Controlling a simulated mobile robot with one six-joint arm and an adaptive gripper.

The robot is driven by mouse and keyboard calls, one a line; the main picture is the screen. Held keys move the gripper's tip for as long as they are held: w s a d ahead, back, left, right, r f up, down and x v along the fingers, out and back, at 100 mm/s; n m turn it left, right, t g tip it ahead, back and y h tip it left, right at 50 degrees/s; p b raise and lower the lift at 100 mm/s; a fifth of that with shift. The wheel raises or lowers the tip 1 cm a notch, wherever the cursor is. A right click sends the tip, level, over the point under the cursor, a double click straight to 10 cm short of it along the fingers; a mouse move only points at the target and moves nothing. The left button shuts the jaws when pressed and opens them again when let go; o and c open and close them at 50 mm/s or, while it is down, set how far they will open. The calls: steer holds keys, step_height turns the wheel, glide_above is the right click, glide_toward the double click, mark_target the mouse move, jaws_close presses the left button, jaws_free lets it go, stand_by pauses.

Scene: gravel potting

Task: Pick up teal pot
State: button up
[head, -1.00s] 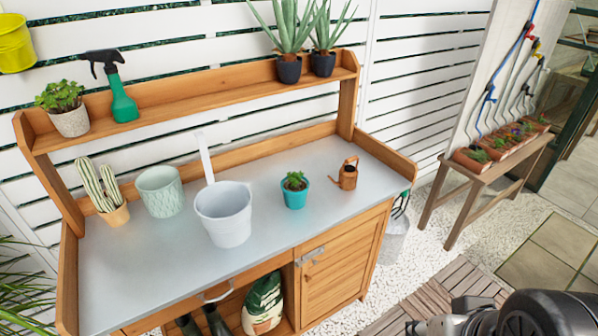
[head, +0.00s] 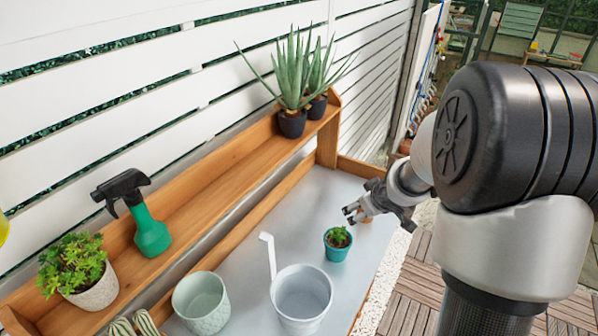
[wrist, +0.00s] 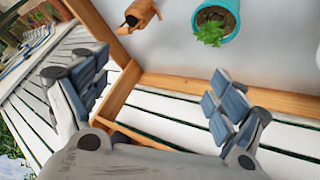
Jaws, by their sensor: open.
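The teal pot (head: 337,250) holds a small green plant and stands upright on the grey bench top, right of the white bucket. In the wrist view the teal pot (wrist: 229,22) shows at the top, cut by the frame edge, with soil and leaves in it. My gripper (head: 350,214) is above the bench, just behind and right of the pot in the head view, and apart from it. In the wrist view my gripper (wrist: 160,90) has its fingers spread wide with nothing between them.
A white bucket (head: 302,300) with a tall handle and a pale green pot (head: 201,304) stand left of the teal pot. A copper watering can (wrist: 138,15) is beside it. The wooden shelf (head: 196,203) holds aloes (head: 295,80), a spray bottle (head: 150,232) and a succulent (head: 75,268).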

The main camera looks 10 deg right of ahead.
step_height(320, 180, down, 5)
steer(key=n+y+p, duration=0.1)
steer(key=y+p, duration=0.1)
steer(key=g+y+p, duration=0.1)
steer(key=y+p, duration=0.1)
glide_toward(332, 242)
steer(key=shift+n, duration=0.3)
steer(key=b+x, duration=0.3)
steer(key=d+b+x, duration=0.1)
steer(key=b+x, duration=0.1)
steer(key=shift+w+a+f, duration=0.1)
steer(key=shift+f, duration=0.2)
steer(key=shift+b+x, duration=1.2)
steer(key=shift+x, duration=1.8)
steer(key=c, duration=1.2)
steer(key=shift+r, duration=0.1)
